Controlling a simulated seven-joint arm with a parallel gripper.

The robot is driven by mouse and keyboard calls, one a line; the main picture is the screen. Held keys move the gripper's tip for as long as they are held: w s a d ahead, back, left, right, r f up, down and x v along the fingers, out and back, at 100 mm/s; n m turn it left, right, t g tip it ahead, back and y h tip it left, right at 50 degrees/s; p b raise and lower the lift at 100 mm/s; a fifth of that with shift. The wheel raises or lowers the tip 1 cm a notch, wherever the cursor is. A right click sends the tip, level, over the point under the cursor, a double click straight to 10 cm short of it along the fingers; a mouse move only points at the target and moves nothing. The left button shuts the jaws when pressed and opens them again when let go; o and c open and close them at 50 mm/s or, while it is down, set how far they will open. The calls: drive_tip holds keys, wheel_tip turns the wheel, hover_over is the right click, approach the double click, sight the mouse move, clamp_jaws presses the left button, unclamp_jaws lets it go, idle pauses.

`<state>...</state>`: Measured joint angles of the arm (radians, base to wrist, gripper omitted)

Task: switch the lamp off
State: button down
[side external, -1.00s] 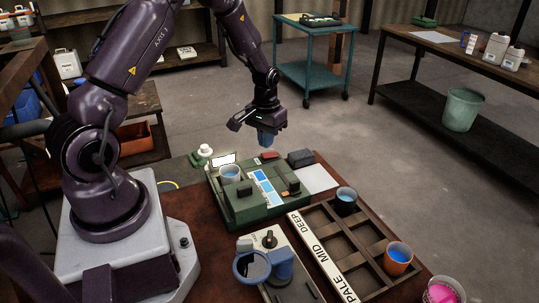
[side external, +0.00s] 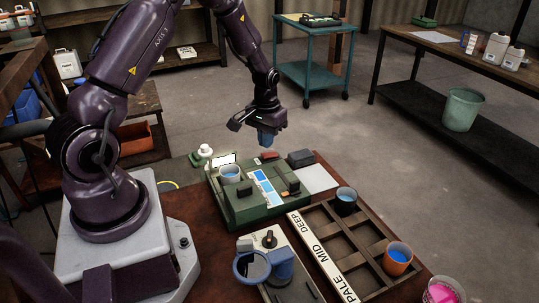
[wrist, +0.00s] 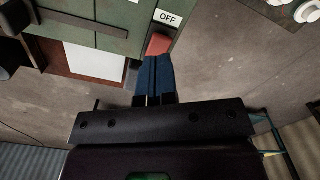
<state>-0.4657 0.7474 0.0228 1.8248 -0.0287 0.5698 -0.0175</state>
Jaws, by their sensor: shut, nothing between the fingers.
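A green box (side external: 245,212) lies on the brown table, with a bright white panel (side external: 223,159) at its far left. A red button (side external: 269,155) is at its far edge. In the wrist view the red button (wrist: 158,44) sits beside a white label reading OFF (wrist: 168,18). I cannot tell the exact gap.
A pale cup (side external: 230,174) stands on the box. A dark block (side external: 300,158) is right of the button. The air around my gripper is clear.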

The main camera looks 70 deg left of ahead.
sight(266, 155)
drive_tip(key=shift+f, duration=1.6)
idle(0.5)
drive_tip(key=shift+r, duration=3.55)
drive_tip(key=s+d+r+m+t, duration=0.2)
drive_tip(key=s+d+r+m, duration=0.1)
drive_tip(key=s+d+r, duration=0.5)
drive_tip(key=s+d+r+m+t, duration=0.3)
drive_tip(key=s+d+r, duration=0.5)
drive_tip(key=d+r, duration=0.3)
wheel_tip(266, 155, up, 4)
drive_tip(key=shift+s+f+t, duration=0.1)
drive_tip(key=shift+s+t, duration=0.2)
